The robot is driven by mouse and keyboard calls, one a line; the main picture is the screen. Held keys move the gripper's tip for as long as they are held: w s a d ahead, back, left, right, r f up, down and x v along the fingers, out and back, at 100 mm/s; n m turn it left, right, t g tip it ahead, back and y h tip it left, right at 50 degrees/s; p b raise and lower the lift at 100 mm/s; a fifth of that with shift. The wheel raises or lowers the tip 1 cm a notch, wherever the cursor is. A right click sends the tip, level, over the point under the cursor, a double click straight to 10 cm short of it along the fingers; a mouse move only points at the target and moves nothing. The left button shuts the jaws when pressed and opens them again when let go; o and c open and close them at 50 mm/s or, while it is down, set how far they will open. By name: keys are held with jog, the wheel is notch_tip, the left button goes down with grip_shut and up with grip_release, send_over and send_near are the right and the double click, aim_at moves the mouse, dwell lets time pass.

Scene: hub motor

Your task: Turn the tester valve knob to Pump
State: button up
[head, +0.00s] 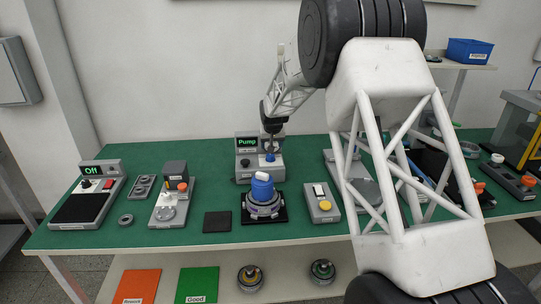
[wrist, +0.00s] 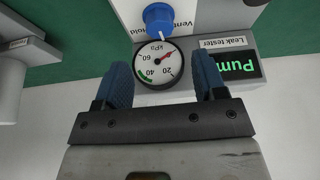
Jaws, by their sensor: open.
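The leak tester (head: 246,171) stands at the back of the green table, and its screen (head: 247,142) reads Pump in green. The same screen shows upside down and partly cut off in the wrist view (wrist: 236,66). The blue valve knob (wrist: 158,18) is at the top of the wrist view, beside the words Vent and Hold. A round kPa gauge (wrist: 158,63) with a red needle lies below the knob in that view. My gripper (wrist: 164,76) is open, with its blue fingers apart and nothing between them. The knob is beyond the fingertips, apart from them. In the head view my gripper (head: 271,127) is at the tester.
A blue-topped hub motor on a black base (head: 264,206) stands in front of the tester. A device with a yellow button (head: 324,206) is to its right. A dark square pad (head: 217,222) lies to its left. A device with an Off screen (head: 91,196) is at far left.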

aim_at(270, 155)
dwell(0.4)
jog(key=shift+x, duration=3.9)
jog(key=c, duration=0.9)
jog(key=shift+m+h, duration=0.3)
jog(key=shift+m, duration=0.4)
jog(key=o, duration=0.9)
jog(key=shift+r, duration=0.1)
